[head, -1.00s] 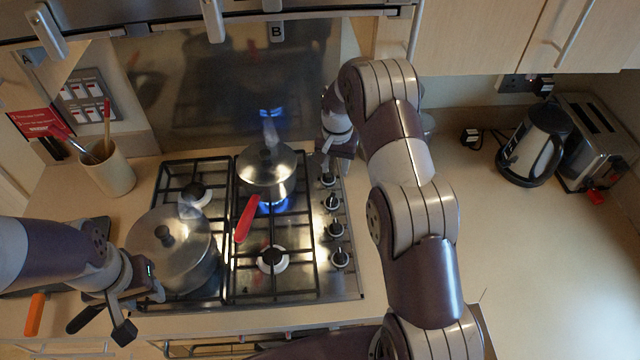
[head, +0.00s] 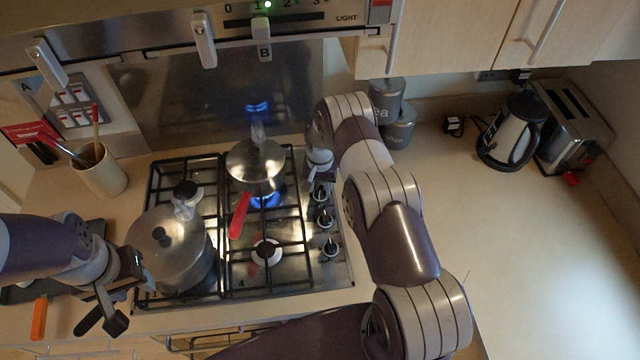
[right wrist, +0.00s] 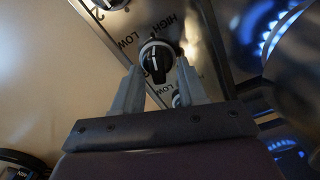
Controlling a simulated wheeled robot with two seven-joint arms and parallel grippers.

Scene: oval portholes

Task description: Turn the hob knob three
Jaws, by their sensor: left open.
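A column of black and silver hob knobs (head: 325,219) runs along the right edge of the gas hob (head: 290,277). My right gripper (head: 317,178) is at the rear end of this column and hides part of it. In the right wrist view, a black knob with a white mark (right wrist: 157,60) lies between the two fingertips of my right gripper (right wrist: 158,75), which look apart. Another knob (right wrist: 107,3) is at the top edge by a printed "2". I cannot read the number of the knob between the fingers. My left gripper (head: 128,300) is open, beside the large pot.
A large lidded pot (head: 170,245) stands front left on the hob. A small lidded pan (head: 256,163) with a red handle (head: 239,215) sits over a lit blue flame. A kettle (head: 512,135) and toaster (head: 570,125) stand right. The right counter is clear.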

